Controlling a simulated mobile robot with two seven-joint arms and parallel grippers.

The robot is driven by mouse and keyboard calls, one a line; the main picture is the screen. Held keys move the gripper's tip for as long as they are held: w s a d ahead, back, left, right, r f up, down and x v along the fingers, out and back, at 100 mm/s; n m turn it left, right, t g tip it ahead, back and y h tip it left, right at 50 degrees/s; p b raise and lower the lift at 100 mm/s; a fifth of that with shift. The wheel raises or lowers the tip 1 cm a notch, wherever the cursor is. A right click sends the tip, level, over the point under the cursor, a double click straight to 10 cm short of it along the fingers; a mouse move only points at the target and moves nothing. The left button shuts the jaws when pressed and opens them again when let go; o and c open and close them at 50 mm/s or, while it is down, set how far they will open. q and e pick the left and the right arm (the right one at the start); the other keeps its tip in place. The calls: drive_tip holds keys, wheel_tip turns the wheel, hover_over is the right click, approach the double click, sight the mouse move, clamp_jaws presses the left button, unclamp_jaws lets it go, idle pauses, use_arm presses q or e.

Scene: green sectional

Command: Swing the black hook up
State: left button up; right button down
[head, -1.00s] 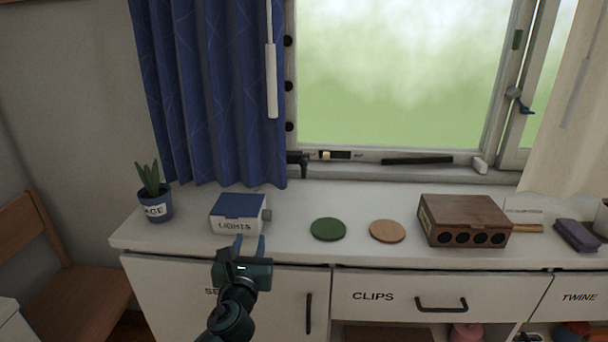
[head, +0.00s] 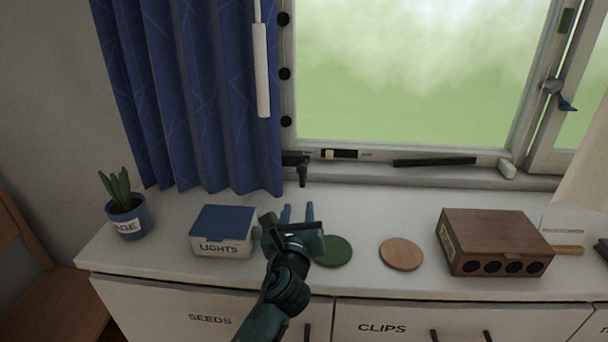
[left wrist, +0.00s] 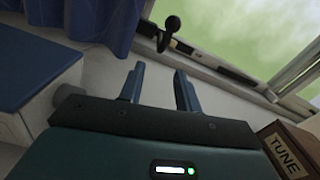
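The black hook (head: 302,170) is at the lower left corner of the window frame, beside the blue curtain's edge, with its lower part hanging down. In the left wrist view the black hook (left wrist: 168,34) shows ahead of the fingers, near the top, with a round knob end. My left gripper (head: 298,212) is open and empty over the white counter, in front of and below the hook and apart from it. Its two blue fingers (left wrist: 159,82) point toward the sill with a gap between them. My right gripper is not in view.
A blue-lidded LIGHTS box (head: 223,232) stands just left of my gripper. A green disc (head: 334,252), a wooden disc (head: 401,254) and a brown box (head: 495,236) are to the right. The blue curtain (head: 190,100) hangs left of the hook. A potted plant (head: 127,217) stands far left.

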sight(303, 181)
use_arm(q)
drive_tip(key=w+b, duration=0.2)
drive_tip(key=w, duration=1)
drive_tip(key=shift+b, duration=0.35)
clamp_jaws()
